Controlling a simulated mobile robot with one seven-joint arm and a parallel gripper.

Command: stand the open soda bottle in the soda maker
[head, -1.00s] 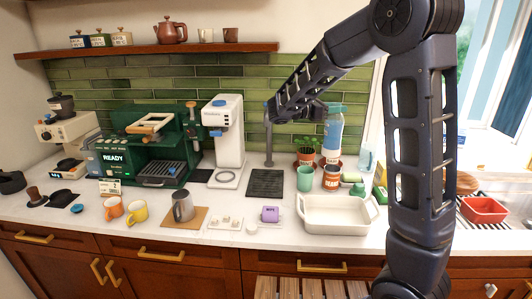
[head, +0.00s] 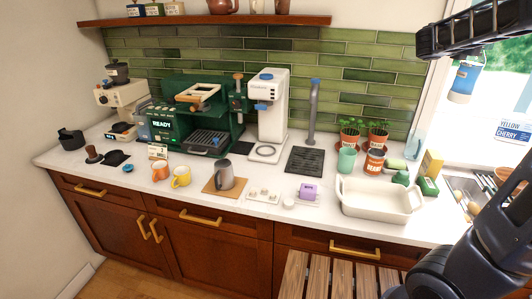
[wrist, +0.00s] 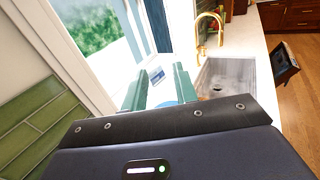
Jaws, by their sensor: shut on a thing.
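The soda bottle (head: 463,82), pale with a blue label, hangs roughly upright in the air at the upper right, in front of the window. My gripper (head: 468,59) is shut on its upper part. In the wrist view my green fingers (wrist: 158,85) show with a bluish part of the bottle (wrist: 166,104) low between them. The bottle's mouth is hidden. The white machine with a blue top piece, apparently the soda maker (head: 270,110), stands on the counter against the green tiles. It is well left of the bottle, and its round base plate (head: 264,152) is empty.
A green coffee machine (head: 200,115) stands left of the white machine. A grey tap (head: 313,115) with a black tray (head: 305,160) stands right of it. Potted plants, a green cup (head: 347,161) and a white baking dish (head: 380,202) fill the right counter.

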